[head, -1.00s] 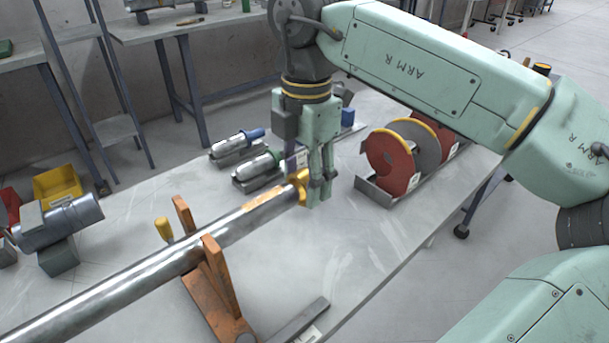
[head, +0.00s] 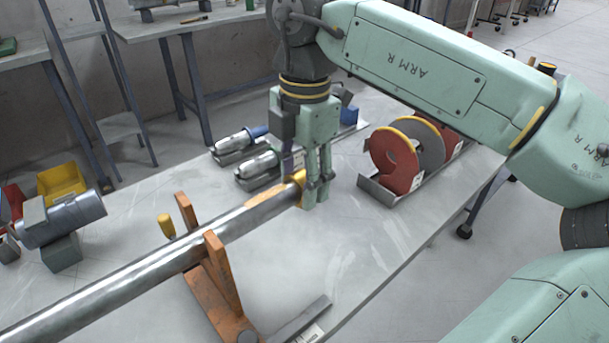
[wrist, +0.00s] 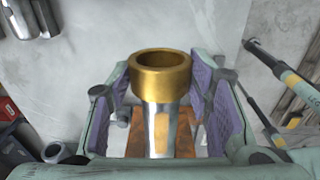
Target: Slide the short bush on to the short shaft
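The brass-coloured bush (head: 299,177) is at the far right end of the steel shaft (head: 150,263), which lies in an orange stand. In the wrist view the bush (wrist: 160,78) shows its open round mouth, with the shaft (wrist: 160,115) running away directly below it. How far the shaft reaches inside the bush is hidden. My gripper (head: 316,202) points down at the bush. In the wrist view its two purple-padded fingers (wrist: 165,95) stand either side of the bush and shaft, apart from them, with gaps visible.
The orange stand (head: 222,280) has uprights beside the shaft. Two steel cylinders (head: 240,141) lie behind the bush. A rack of red and grey discs (head: 395,160) stands to the right. A yellow bin (head: 62,182) is at far left. The bench right of the shaft is mostly clear.

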